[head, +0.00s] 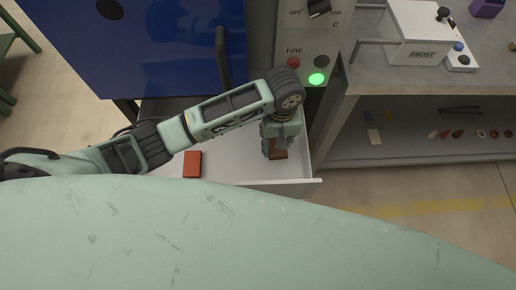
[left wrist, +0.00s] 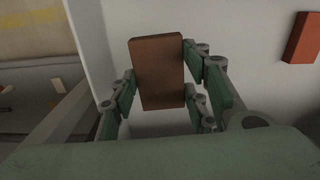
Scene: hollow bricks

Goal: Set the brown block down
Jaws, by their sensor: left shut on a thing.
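The brown block (head: 280,155) shows partly below my left gripper (head: 273,152) in the head view, over the right part of the open white drawer (head: 235,172). In the left wrist view the brown block (left wrist: 159,72) sits upright in the picture between the fingers of my left gripper (left wrist: 160,92), which are shut on it from both sides. Whether the block touches the drawer floor cannot be told. My right gripper is in neither view.
A red-orange block (head: 192,164) lies in the drawer to the left, clear of the gripper; it also shows in the left wrist view (left wrist: 302,38). A blue cabinet (head: 150,45) and a control panel (head: 312,45) stand behind. A grey shelf (head: 420,140) with small items is on the right.

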